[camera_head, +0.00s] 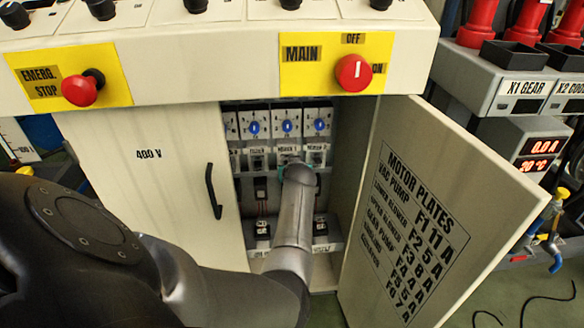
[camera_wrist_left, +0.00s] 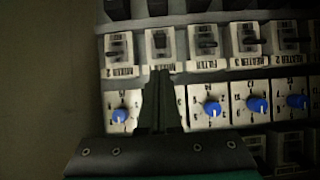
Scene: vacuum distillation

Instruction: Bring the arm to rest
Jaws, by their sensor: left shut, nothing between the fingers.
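My left arm reaches into the open cabinet (camera_head: 350,130) in the head view, and its end hides most of my left gripper. In the left wrist view my left gripper (camera_wrist_left: 160,80) is shut and empty. Its fingertips lie just below a small labelled switch (camera_wrist_left: 160,42) in a row of similar ones. Whether they touch it I cannot tell. Blue dials (camera_wrist_left: 211,107) on white plates sit on both sides of the fingers. The same kind of blue dials (camera_head: 288,126) shows above my arm's end in the head view. My right gripper is out of view.
The cabinet door (camera_head: 440,200) with the motor plate list stands open to the right of my arm. A closed panel with a black handle (camera_head: 213,190) is on the left. Above is a console with a red MAIN knob (camera_head: 353,72) and a red emergency stop (camera_head: 80,91).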

